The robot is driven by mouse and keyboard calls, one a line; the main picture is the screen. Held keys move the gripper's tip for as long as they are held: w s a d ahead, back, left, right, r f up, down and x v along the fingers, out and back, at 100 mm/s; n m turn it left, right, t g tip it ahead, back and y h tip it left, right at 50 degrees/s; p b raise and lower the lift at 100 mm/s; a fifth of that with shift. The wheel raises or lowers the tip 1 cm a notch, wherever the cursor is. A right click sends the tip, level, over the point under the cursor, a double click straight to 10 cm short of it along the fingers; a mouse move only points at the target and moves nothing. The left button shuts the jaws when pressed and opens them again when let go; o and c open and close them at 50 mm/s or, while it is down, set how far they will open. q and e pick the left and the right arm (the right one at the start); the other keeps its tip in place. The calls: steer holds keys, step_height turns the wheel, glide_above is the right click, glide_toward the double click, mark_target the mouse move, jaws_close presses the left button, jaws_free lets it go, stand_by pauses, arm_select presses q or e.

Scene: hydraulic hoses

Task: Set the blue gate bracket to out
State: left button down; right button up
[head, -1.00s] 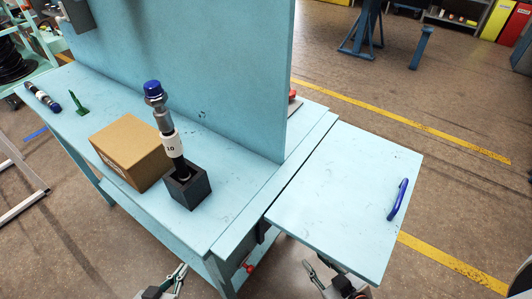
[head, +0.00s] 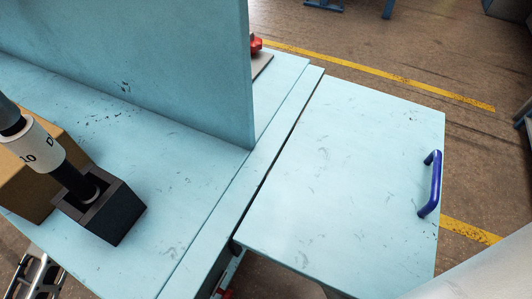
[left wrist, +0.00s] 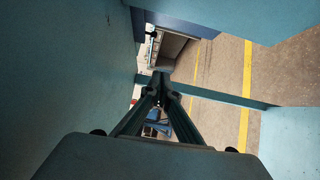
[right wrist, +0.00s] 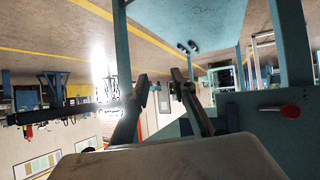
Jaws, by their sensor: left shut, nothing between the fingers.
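The blue bracket (head: 430,185) is a dark blue bar handle on the outer right edge of a light blue panel (head: 330,180) in the head view. The panel lies flat beside the bench, with a narrow dark gap between them. Neither gripper is on the bracket. My left gripper (left wrist: 160,88) is shut and empty in the left wrist view, close to light blue bench surfaces. My right gripper (right wrist: 160,80) has its fingers apart and nothing between them, with light blue bench structure nearby. The bracket is not clear in either wrist view.
A black socket block (head: 103,212) holds a tilted hose end with a white label (head: 32,145), beside a cardboard box (head: 35,180). An upright blue board (head: 140,60) divides the bench. A red part (head: 256,44) sits behind it. A red knob (right wrist: 290,111) shows at right in the right wrist view.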

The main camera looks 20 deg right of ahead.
arm_select(q)
steer(key=s+d+r+g+p, duration=0.1)
steer(key=s+d+r, duration=0.1)
steer(key=d, duration=1.1)
steer(key=shift+d+r, duration=0.15)
stand_by(0.3)
